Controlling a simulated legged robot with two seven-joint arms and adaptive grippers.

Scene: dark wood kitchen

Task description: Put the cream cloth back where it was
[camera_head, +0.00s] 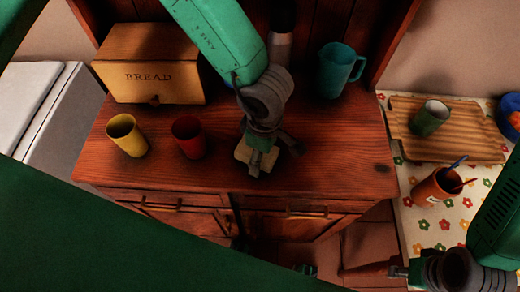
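My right gripper (400,272) is at the lower right, pointing left in front of the patterned table and away from the cloth. Its fingers are too dark to read.
On the dresser stand a bread box (150,75), a yellow cup (127,137), a red cup (188,138) and a teal jug (336,72). The patterned table (425,222) holds a striped board (460,142), a green cup (430,118) and a terracotta pot (432,189).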

